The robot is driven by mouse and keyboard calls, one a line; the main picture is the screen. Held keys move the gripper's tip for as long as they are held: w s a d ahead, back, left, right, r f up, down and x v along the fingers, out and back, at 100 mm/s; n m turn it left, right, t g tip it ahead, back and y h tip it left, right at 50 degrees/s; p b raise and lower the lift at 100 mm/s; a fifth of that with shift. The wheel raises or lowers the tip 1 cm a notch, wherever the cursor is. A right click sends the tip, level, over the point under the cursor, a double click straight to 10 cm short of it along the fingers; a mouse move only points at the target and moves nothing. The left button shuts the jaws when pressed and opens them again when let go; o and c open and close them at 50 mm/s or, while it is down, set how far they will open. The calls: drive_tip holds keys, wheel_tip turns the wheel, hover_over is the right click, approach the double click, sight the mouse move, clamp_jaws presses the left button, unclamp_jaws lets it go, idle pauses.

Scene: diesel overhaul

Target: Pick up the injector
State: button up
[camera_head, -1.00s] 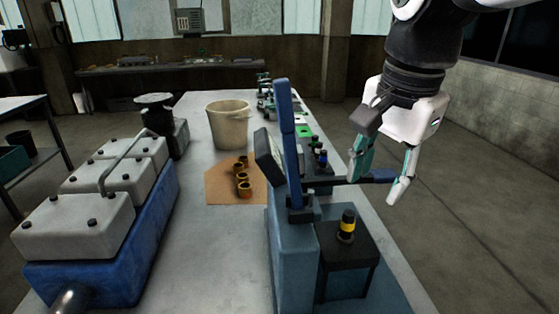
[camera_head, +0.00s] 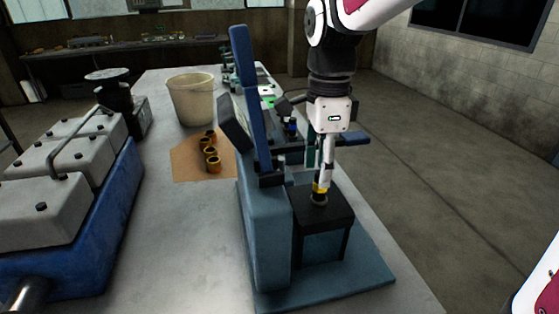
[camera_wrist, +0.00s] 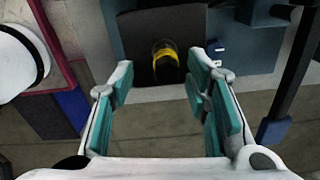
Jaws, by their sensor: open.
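The likely injector, a short black cylinder with a yellow band (camera_head: 319,192), stands upright on a dark block (camera_head: 338,222) of the blue test stand. It also shows in the wrist view (camera_wrist: 165,60), near the top centre. My gripper (camera_head: 319,178) points down at it from above and partly covers its upper part. In the wrist view my gripper (camera_wrist: 163,72) is open and empty, with the teal finger pads spread left and right. The yellow-banded piece appears between and slightly beyond the fingertips. I cannot tell whether a finger touches it.
The stand's tall blue lever (camera_head: 250,95) and grey screen (camera_head: 235,125) rise just left of my gripper. A blue engine (camera_head: 95,215) fills the left. Bare tabletop (camera_head: 185,240) lies between.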

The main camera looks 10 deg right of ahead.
sight(318, 205)
drive_tip(key=shift+w+d+f, duration=0.1)
drive_tip(key=shift+f, duration=0.85)
drive_tip(key=shift+w+d+f, duration=0.1)
drive_tip(key=shift+d+f, duration=0.05)
drive_tip(key=shift+f, duration=0.85)
drive_tip(key=shift+w+d+f, duration=0.1)
drive_tip(key=shift+f, duration=0.85)
drive_tip(key=shift+c, duration=0.5)
clamp_jaws()
